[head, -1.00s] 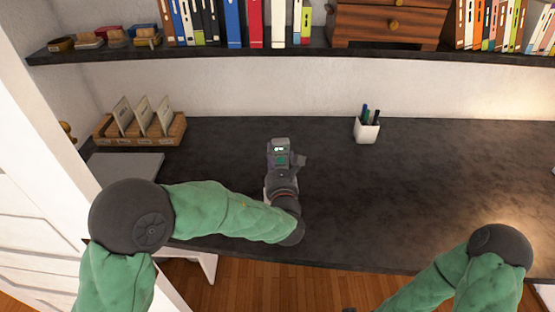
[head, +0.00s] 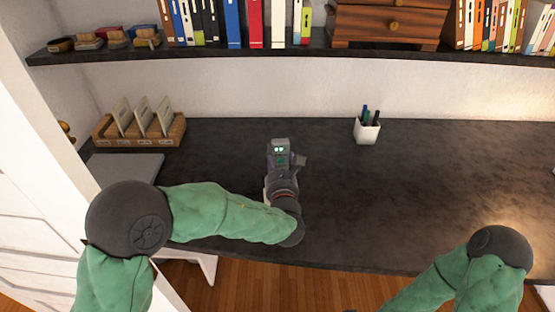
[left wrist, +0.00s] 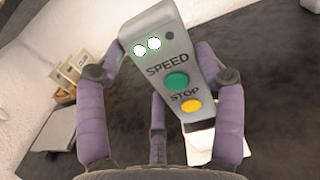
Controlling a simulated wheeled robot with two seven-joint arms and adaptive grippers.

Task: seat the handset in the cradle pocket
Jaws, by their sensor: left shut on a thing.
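The handset (head: 280,150) is a grey block with two white lights, the words SPEED and STOP, and green and yellow buttons, seen closely in the left wrist view (left wrist: 163,62). My left gripper (head: 285,168) is shut on it, with a purple finger on each side in the left wrist view (left wrist: 160,76). A white piece (left wrist: 203,148) shows partly behind the handset's lower end; I cannot tell whether it is the cradle, and no pocket is visible. Whether the handset touches anything below is hidden. My right gripper is out of view; only its arm shows.
The dark desk (head: 440,190) is mostly clear on the right. A white pen cup (head: 367,132) stands toward the back. A wooden card holder (head: 140,130) and a flat grey slab (head: 125,167) lie at left. A shelf (head: 200,53) with books overhangs the back.

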